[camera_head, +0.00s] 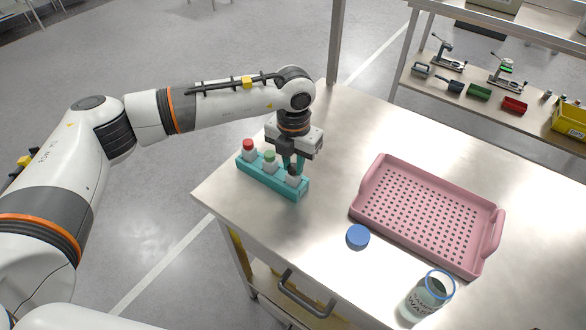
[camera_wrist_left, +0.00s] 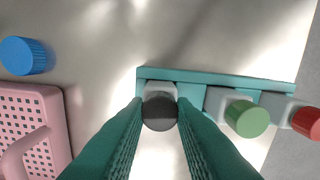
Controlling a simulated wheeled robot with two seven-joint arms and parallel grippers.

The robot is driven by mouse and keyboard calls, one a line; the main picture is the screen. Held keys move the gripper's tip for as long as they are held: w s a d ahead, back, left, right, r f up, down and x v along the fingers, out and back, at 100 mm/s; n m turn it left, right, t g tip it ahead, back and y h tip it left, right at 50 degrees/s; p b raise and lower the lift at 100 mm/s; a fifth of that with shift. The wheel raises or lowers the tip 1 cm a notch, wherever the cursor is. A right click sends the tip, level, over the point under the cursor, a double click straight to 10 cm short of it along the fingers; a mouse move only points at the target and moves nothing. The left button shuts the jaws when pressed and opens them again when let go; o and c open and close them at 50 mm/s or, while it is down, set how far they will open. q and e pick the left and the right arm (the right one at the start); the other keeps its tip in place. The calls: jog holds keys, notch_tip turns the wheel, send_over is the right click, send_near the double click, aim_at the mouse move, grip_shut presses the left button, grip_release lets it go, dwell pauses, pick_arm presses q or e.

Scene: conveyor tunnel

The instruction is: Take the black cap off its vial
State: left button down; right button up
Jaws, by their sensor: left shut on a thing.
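The black cap (camera_wrist_left: 159,112) sits on its white vial (camera_wrist_left: 160,88) at one end of the teal rack. In the head view the vial (camera_head: 292,181) stands upright in the rack's right end, with the cap mostly hidden by the fingers. My left gripper (camera_head: 294,167) comes down from above and is shut on the black cap. In the wrist view its teal fingers (camera_wrist_left: 159,115) press on both sides of the cap. The teal rack (camera_head: 272,188) also holds a green-capped vial (camera_head: 269,161) and a red-capped vial (camera_head: 249,150). My right gripper is not in view.
A pink perforated tray (camera_head: 380,165) lies to the right on the metal table (camera_head: 334,124). A blue lid (camera_head: 358,237) lies in front of it, near an open jar (camera_head: 428,295) with a blue rim. A shelf with tools and bins stands at the back right.

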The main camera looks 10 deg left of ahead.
pick_arm(q)
jog(key=n, duration=0.2)
jog(key=shift+n, duration=0.3)
jog(key=n, duration=0.2)
jog(key=shift+n, duration=0.3)
jog(key=shift+b, duration=0.3)
jog(key=n, duration=0.2)
jog(key=shift+n, duration=1.5)
jog(key=shift+n, duration=0.7)
jog(key=n, duration=0.3)
jog(key=shift+n, duration=0.4)
